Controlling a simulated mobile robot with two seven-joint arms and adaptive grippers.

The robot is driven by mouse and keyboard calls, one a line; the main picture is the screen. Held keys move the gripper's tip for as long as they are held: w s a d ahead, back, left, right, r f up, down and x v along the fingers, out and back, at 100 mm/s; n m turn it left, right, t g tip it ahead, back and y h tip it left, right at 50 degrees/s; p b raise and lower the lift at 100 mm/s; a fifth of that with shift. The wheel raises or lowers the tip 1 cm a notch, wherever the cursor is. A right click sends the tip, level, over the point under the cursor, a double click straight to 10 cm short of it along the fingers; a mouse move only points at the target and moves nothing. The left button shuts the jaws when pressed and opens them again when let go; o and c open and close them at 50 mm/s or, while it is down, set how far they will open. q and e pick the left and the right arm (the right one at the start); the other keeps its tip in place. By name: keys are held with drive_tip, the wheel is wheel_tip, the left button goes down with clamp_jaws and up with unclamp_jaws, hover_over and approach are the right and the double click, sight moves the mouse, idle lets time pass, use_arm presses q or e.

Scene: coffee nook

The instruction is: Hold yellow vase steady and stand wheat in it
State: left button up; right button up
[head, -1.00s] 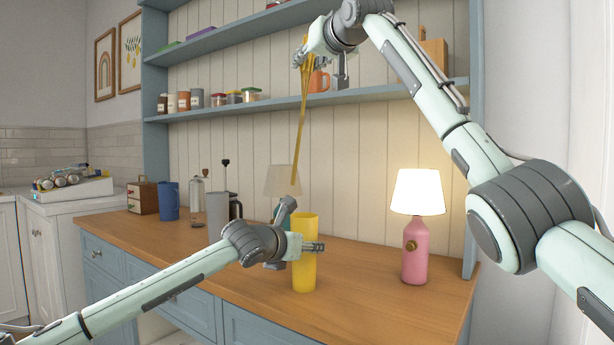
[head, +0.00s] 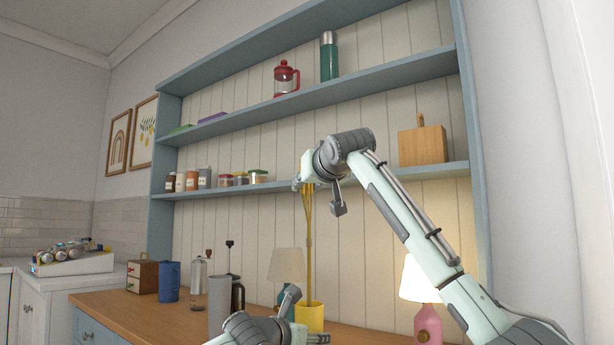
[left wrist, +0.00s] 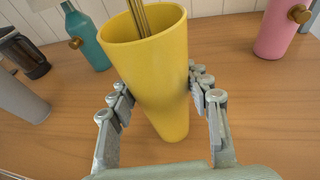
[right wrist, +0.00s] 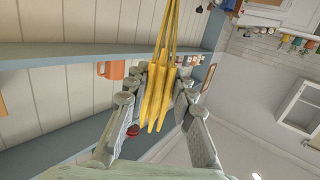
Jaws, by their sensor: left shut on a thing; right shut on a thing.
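The yellow vase (head: 309,317) stands upright on the wooden counter; the head view cuts off its lower part. In the left wrist view, the vase (left wrist: 160,70) is between the fingers of my left gripper (left wrist: 160,85), which is shut on it. My right gripper (head: 306,187) is above the vase, in front of the upper shelving, shut on the wheat (head: 309,240). The right wrist view shows the yellow heads of the wheat (right wrist: 160,95) between its fingers. The stems hang nearly upright, and their lower ends are inside the vase mouth. The vase's bottom inside is hidden.
A teal lamp (left wrist: 84,38) stands behind the vase and a pink lamp (head: 428,325) to its right. A grey cup (head: 219,300) and a French press (head: 237,292) stand left. The shelf (head: 240,188) is close behind my right gripper, with an orange mug (right wrist: 112,69) on it.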

drive_tip(key=shift+f, duration=3)
drive_tip(key=o, duration=1.1)
approach(307, 211)
drive_tip(key=shift+v, duration=0.95)
